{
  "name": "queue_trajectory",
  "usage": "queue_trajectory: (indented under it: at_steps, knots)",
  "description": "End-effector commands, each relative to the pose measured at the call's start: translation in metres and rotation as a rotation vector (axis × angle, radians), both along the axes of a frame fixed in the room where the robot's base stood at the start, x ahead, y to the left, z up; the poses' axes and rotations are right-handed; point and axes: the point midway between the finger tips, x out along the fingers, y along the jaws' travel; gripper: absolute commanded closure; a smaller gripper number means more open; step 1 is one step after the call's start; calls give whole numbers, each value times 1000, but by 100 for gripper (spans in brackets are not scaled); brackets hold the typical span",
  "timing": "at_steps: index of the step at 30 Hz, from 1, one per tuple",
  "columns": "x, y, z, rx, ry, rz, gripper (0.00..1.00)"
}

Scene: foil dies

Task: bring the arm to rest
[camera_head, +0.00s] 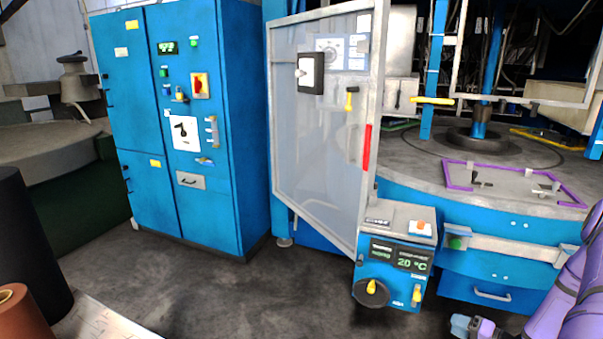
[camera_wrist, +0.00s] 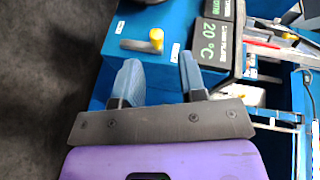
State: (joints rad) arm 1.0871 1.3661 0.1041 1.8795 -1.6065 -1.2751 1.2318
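My gripper (camera_wrist: 159,70) shows in the wrist view with its two blue fingers apart and nothing between them. In the head view my gripper (camera_head: 473,326) is at the bottom edge, right of the control box, partly cut off. My purple arm comes in from the lower right. The blue control box (camera_head: 393,262) has a "20 °C" display and a yellow knob. In the wrist view the display (camera_wrist: 214,41) and the yellow knob (camera_wrist: 156,38) lie beyond the fingertips. I cannot see the gripper touching anything.
The blue press (camera_head: 450,200) with a drawer handle (camera_head: 492,294) stands close to my arm. A framed clear door (camera_head: 325,130) stands open. A blue cabinet (camera_head: 180,120) is at the left. A brown roll (camera_head: 22,315) is at the lower left. The middle floor (camera_head: 230,300) is free.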

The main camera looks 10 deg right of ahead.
Motion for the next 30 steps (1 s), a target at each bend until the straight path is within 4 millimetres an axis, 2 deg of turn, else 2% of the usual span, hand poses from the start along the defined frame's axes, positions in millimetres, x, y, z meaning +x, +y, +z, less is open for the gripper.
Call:
queue_trajectory:
  at_steps: [1,6,11,15,23,30]
  knots:
    - [14,-6,15,-70,11,5,62]
    - [52,-20,59,-299,62,2,62]
    - [83,-29,106,-504,105,-5,62]
    - [105,-30,151,-668,141,-15,62]
    - [131,-17,242,-933,205,-42,62]
    - [133,11,327,-1124,267,-69,62]
